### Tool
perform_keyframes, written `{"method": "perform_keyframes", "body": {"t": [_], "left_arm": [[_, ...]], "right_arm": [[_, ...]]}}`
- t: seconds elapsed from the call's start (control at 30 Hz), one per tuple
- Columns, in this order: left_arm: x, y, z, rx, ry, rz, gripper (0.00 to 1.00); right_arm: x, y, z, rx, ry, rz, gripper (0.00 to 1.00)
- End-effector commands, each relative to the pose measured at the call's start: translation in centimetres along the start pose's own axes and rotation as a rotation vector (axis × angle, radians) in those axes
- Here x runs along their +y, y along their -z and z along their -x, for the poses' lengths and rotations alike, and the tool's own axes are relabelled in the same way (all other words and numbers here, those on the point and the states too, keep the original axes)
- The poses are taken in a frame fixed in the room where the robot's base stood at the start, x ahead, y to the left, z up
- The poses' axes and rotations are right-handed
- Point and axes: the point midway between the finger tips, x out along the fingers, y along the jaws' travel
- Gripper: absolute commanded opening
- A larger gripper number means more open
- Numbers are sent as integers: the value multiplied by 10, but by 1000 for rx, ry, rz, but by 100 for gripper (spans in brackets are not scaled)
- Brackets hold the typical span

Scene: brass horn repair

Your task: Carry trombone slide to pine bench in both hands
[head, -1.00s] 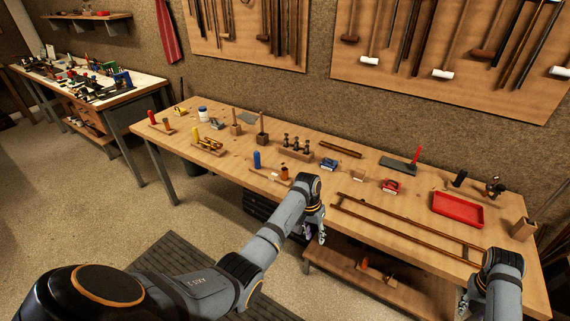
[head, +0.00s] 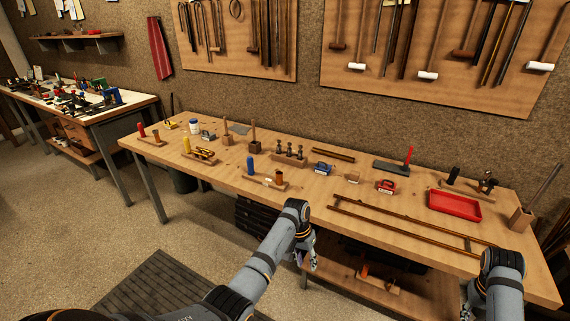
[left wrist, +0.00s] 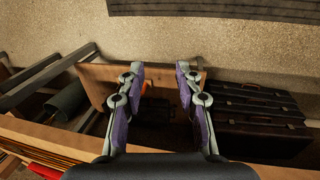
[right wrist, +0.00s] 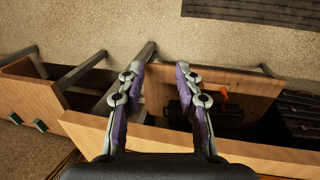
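The trombone slide (head: 403,216), two long parallel brass tubes joined by a crosspiece near the right end, lies flat along the front of the pine bench (head: 225,178). My left gripper (head: 309,262) is in front of the bench edge, left of and below the slide's left end. It is open and empty in the left wrist view (left wrist: 158,85). My right gripper (head: 466,303) is partly hidden by its own wrist, in front of the bench near the slide's right end. It is open and empty in the right wrist view (right wrist: 159,85). Neither gripper touches the slide.
A red tray (head: 455,206) and a red-handled hammer (head: 408,158) lie behind the slide. Blocks, small tools and a blue cylinder (head: 250,166) stand on the bench's middle and left. A lower shelf (head: 340,283) is under the bench. A second workbench (head: 130,108) stands far left.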

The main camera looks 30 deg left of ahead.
Motion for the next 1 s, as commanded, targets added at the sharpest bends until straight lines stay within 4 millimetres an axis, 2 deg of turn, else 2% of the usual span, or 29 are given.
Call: {"method": "perform_keyframes", "body": {"t": [0.03,0.2,0.43,0.87,0.93,0.97,1.0], "left_arm": [[0,0,0,0,0,0,35],[0,0,0,0,0,0,35],[0,0,0,0,0,0,35],[-1,-1,-2,-1,1,1,35],[-5,-6,-15,-3,6,8,35],[-8,-10,-24,-3,10,13,35],[-14,-18,-42,-3,19,22,35]], "right_arm": [[0,2,13,4,0,0,35],[-1,2,44,1,1,1,35],[0,1,58,-3,0,0,35],[-1,1,55,-4,0,2,35],[-3,-1,40,-5,0,7,35],[-5,-2,28,-6,0,12,35],[-8,-6,7,-6,1,20,35]]}}
